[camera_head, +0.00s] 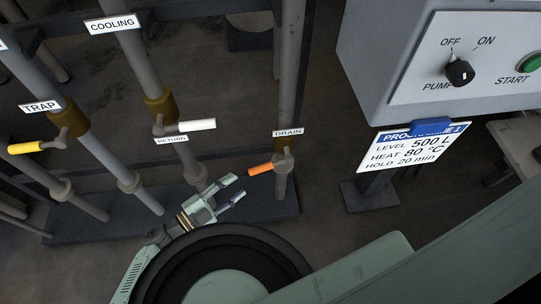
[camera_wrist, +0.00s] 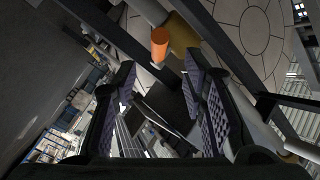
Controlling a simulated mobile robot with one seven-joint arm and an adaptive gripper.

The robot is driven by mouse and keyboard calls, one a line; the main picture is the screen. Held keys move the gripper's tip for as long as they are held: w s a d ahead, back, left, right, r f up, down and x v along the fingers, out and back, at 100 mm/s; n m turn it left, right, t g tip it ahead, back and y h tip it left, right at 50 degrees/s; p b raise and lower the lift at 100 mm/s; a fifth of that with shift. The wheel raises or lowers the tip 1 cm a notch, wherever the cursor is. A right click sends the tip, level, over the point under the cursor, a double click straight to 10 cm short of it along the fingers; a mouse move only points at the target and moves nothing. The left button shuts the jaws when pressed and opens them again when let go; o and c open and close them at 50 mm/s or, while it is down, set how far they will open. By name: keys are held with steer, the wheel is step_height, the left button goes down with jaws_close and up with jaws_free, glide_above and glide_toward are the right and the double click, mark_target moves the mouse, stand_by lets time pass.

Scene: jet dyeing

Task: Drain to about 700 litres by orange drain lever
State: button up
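The orange drain lever (camera_head: 261,169) sticks out to the left from its valve on the pipe under the DRAIN label (camera_head: 288,132). My gripper (camera_head: 238,187) is open and empty, just left of and slightly below the lever's tip in the head view. In the wrist view the lever's orange end (camera_wrist: 160,44) shows ahead, beyond and between the two open fingers (camera_wrist: 160,85). The fingers look apart from the lever. No litre level reading is visible.
A white RETURN lever (camera_head: 197,125) and a yellow TRAP lever (camera_head: 25,147) sit on pipes to the left. A control box with a PUMP knob (camera_head: 459,72) and green START button (camera_head: 531,63) stands right. A programme card (camera_head: 415,146) reads 500 L, 80 °C, 20 min.

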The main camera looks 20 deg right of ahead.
mark_target(256, 172)
steer(key=shift+m+g, duration=0.3)
steer(key=shift+m, duration=0.1)
steer(key=p+x, duration=0.1)
steer(key=x, duration=0.9)
steer(key=shift+d+r+p, duration=0.1)
steer(key=shift+d+p, duration=0.25)
jaws_close()
